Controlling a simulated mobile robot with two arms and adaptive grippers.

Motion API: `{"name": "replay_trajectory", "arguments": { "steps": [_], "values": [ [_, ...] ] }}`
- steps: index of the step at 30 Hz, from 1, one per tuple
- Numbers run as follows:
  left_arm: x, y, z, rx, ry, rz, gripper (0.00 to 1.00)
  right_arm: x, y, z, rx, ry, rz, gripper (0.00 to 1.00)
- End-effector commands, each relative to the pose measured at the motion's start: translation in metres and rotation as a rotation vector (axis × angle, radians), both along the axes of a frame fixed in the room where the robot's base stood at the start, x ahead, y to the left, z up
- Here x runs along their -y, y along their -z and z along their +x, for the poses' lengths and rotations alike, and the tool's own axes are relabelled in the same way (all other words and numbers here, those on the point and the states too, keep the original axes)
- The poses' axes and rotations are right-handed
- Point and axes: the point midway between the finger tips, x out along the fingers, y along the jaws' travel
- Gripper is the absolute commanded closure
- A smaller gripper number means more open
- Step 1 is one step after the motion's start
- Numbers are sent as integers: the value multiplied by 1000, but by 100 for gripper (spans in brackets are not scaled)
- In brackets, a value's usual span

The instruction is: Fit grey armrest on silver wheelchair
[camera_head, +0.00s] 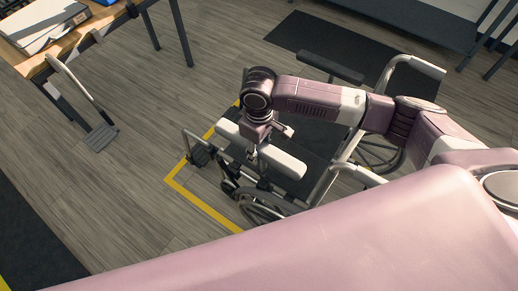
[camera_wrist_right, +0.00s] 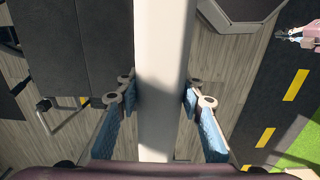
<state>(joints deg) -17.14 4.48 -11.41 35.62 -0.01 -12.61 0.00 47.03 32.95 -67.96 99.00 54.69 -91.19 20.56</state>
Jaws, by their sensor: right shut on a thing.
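The silver wheelchair (camera_head: 345,157) stands on the floor with a dark seat, seen from above. A black armrest pad (camera_head: 330,67) is on its far side. My right gripper (camera_head: 262,148) is shut on the grey armrest (camera_head: 288,163), a long pale pad, over the chair's near side. I cannot tell whether the pad touches the frame below. In the right wrist view, the armrest (camera_wrist_right: 162,60) runs between the blue-padded fingers (camera_wrist_right: 160,112), with the dark seat (camera_wrist_right: 85,50) to its left. The gripper hides the middle of the pad.
A yellow floor line (camera_head: 200,207) runs beside the chair's front. A table (camera_head: 60,58) with papers stands at upper left, with a loose-looking footrest (camera_head: 100,137) by its edge. A dark bench or shelf (camera_head: 415,20) is at upper right. The floor at left is mostly clear.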

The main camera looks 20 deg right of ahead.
Motion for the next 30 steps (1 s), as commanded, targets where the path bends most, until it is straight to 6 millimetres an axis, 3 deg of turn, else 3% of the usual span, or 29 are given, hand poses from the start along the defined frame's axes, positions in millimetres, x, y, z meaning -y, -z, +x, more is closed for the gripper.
{"name": "replay_trajectory", "arguments": {
  "steps": [30],
  "values": [
    [0,2,-1,-2,2,1,100,0,20,-1,1,1,2,100]
  ]
}}
